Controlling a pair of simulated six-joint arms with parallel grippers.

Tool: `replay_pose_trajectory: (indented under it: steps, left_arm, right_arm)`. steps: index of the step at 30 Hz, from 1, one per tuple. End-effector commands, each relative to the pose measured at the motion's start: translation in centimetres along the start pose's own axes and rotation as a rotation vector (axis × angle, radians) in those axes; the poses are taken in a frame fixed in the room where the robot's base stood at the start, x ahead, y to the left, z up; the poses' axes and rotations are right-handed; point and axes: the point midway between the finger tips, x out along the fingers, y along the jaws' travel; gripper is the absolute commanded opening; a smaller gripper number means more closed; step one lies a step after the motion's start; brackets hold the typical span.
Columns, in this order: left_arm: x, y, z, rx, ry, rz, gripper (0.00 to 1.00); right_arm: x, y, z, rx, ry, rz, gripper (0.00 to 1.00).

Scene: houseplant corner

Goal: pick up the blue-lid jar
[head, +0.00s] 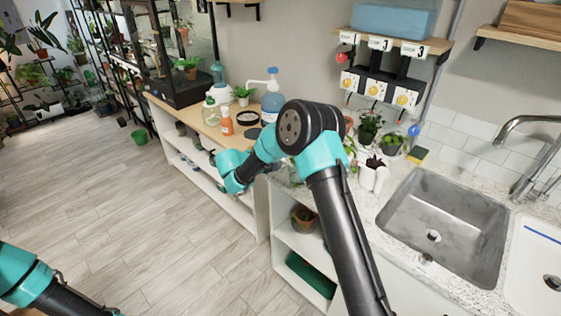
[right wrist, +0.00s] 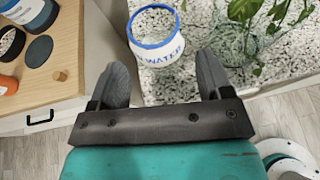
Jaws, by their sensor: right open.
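In the right wrist view a small jar (right wrist: 158,52) with a blue ring around its top and blue "WATER" lettering on a white band stands on the speckled counter. Its middle looks clear or open; I cannot tell which. My right gripper (right wrist: 161,66) is open and empty. Its two dark fingers point toward the jar, one on each side of it in the picture; no contact shows. In the head view my right arm covers the place where the jar stands, so I cannot make it out there. Of my left arm only links show at the bottom left; its gripper is out of view.
A leafy plant in a glass vessel (right wrist: 243,38) stands right of the jar, near the right finger. The wooden bench (right wrist: 62,75) lies to the left, with an orange bottle (head: 226,122) and a blue pump bottle (head: 271,107). The sink (head: 445,222) is at the right.

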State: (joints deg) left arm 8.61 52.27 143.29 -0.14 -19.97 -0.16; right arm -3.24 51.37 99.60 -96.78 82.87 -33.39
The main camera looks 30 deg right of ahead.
Motion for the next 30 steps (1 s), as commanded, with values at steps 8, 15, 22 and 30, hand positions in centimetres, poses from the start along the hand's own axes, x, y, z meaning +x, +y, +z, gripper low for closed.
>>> replay_pose_trajectory:
  steps: [8,15,22,30]
  left_arm:
    - [0.0,0.0,0.0,0.000,0.000,0.000,0.85]
    - [0.0,0.0,0.0,0.000,0.000,0.000,0.85]
    - [0.0,0.0,0.0,0.000,0.000,0.000,0.85]
    - [0.0,0.0,0.0,0.000,0.000,0.000,0.85]
  right_arm:
    - [1.2,0.0,-0.1,0.000,0.000,-0.002,0.72]
    - [4.4,0.1,-0.2,0.001,0.001,-0.003,0.72]
    - [5.2,0.2,-0.2,0.000,0.000,0.000,0.72]
    - [5.2,0.1,-0.2,0.000,0.000,0.000,0.72]
